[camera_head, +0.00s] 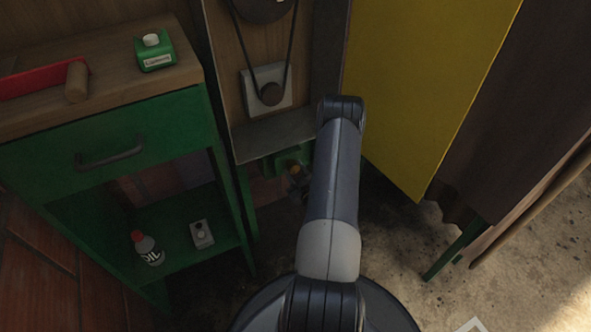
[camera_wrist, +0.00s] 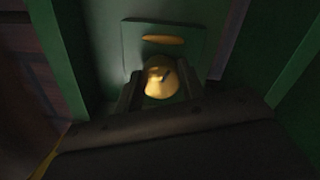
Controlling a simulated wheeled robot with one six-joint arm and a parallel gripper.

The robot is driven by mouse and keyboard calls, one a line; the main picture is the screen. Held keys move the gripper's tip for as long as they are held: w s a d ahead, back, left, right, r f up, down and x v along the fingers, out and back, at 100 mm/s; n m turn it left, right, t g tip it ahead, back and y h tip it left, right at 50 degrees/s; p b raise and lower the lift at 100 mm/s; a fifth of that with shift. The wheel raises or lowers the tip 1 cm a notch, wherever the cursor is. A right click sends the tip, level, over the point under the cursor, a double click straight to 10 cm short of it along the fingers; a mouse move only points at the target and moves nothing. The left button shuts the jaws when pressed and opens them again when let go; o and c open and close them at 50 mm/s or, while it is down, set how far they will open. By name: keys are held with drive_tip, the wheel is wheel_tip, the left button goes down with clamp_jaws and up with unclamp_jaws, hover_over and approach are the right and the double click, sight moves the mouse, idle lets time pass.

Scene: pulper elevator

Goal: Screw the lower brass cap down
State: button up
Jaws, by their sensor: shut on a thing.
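The lower brass cap (camera_wrist: 161,78) is a rounded yellow piece on the front of a green housing (camera_wrist: 199,40) in the wrist view. My gripper (camera_wrist: 158,88) is shut on it, with one dark finger on each side. A flat yellow slot or disc (camera_wrist: 163,40) shows on the green plate just above the cap. In the head view the green housing (camera_head: 268,166) sits low under a grey ledge, with a small brass spot (camera_head: 294,168) on it. My arm covers much of that area there, and the gripper is small and dark.
A green cabinet (camera_head: 133,138) stands at the left, with a green bottle (camera_head: 154,55) and a red tool (camera_head: 38,82) on top. An oil bottle (camera_head: 147,248) and a small grey box (camera_head: 202,234) are on its lower shelf. A yellow panel (camera_head: 428,85) hangs at the right.

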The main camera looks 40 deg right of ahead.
drive_tip(key=shift+m+p, duration=0.7)
drive_tip(key=shift+m, duration=0.9)
drive_tip(key=o, duration=1)
drive_tip(key=shift+s, duration=0.1)
drive_tip(key=p+v, duration=0.2)
drive_tip(key=v, duration=0.8)
drive_tip(key=shift+s+a, duration=0.15)
drive_tip(key=shift+s, duration=0.15)
